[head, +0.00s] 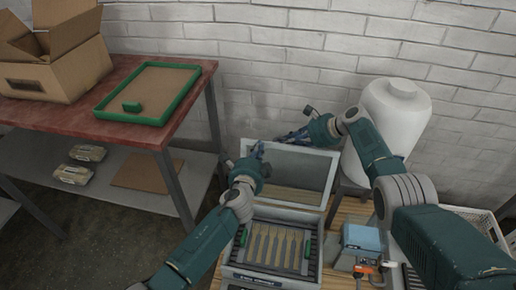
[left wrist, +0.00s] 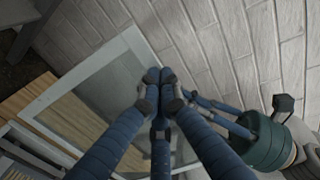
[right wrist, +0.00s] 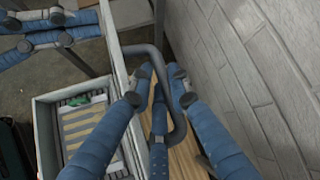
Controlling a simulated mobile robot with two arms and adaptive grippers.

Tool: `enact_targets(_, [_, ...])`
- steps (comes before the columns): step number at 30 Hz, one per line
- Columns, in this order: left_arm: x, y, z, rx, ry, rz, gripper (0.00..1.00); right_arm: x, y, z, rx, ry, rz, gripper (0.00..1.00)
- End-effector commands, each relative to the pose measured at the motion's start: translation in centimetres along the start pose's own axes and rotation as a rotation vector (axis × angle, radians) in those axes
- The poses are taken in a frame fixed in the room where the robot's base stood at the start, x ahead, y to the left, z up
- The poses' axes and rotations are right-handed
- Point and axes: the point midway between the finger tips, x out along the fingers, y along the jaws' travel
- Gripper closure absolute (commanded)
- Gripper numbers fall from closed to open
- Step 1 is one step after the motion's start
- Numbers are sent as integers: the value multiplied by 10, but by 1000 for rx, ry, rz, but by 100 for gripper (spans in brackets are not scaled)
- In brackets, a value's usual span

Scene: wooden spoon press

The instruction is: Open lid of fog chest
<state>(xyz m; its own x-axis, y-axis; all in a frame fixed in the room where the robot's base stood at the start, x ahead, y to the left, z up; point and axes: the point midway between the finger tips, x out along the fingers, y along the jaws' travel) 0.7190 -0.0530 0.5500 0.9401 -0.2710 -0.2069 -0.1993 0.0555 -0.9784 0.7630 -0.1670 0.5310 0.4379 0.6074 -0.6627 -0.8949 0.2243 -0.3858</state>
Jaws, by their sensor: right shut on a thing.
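The fog chest (head: 232,268) stands open, with flat wooden spoons (head: 272,246) lying on a dark rack inside. Its framed glass lid (head: 303,168) is raised steeply at the back; the lid also shows in the left wrist view (left wrist: 88,82). My right gripper (head: 288,137) is at the lid's top edge. In the right wrist view, my right gripper (right wrist: 161,80) is shut on the lid's grey bar handle (right wrist: 181,122). My left gripper (head: 258,150) is by the lid's upper left corner. In the left wrist view, its fingertips (left wrist: 160,77) are together with nothing visible between them.
A white tank (head: 397,110) stands right of the lid, near the brick wall (head: 290,45). A blue-topped device (head: 362,238) sits right of the chest. At left, a red table (head: 45,113) holds a cardboard box (head: 60,75) and a green-rimmed tray (head: 190,97).

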Motion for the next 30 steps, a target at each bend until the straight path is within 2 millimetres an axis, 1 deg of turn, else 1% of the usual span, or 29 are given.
enact_targets(1, [1, 2, 0, 0, 0, 0, 100, 2, -4, -2, 23, -8, -26, 100])
enact_targets(9, [18, 0, 1, -1, -2, 1, 100, 3, -4, -1, 22, -8, -26, 100])
enact_targets(15, [18, -1, 3, -1, -5, 1, 100, 4, -3, 1, 21, -10, -25, 100])
enact_targets(16, [18, -1, 4, -1, -5, 1, 100, 4, -3, 1, 21, -11, -25, 81])
enact_targets(17, [18, -1, 4, -2, -6, 1, 100, 4, -3, 1, 21, -11, -24, 75])
enact_targets(18, [18, -1, 4, -2, -6, 1, 100, 4, -3, 1, 20, -11, -24, 73])
enact_targets(23, [18, -1, 5, -4, -7, 1, 100, 4, -3, 3, 19, -12, -23, 73])
enact_targets(26, [18, -1, 5, -5, -8, 2, 100, 0, -5, 7, 15, -13, -22, 73])
enact_targets(30, [18, -1, 5, -6, -8, 2, 100, -12, -12, 21, 1, -14, -21, 73])
